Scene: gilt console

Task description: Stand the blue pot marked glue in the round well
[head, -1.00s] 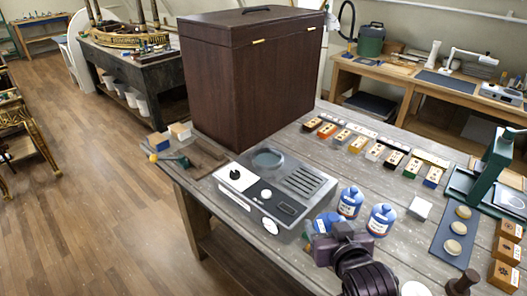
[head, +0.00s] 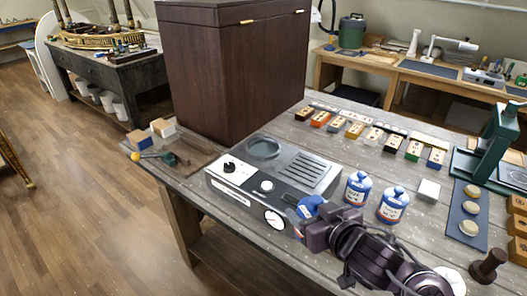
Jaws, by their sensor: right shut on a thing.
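My right gripper (head: 309,217) is shut on a blue pot (head: 310,205) beside the front right corner of a grey and white console. My gripper covers much of this pot and its label cannot be read. The console's round well (head: 263,148) is a shallow dark recess at its back left, and it is empty. Two more blue pots with white labels, one nearer the console (head: 357,189) and one to its right (head: 393,205), stand upright on the table; their lettering is too small to read surely. My left gripper is not in view.
The console (head: 283,170) has a slotted panel, knobs and a round dial. A tall dark wooden case (head: 235,75) stands behind it. A white block (head: 428,190), a blue mat with round discs (head: 462,237) and a green stand (head: 497,145) lie to the right. Coloured blocks line the back.

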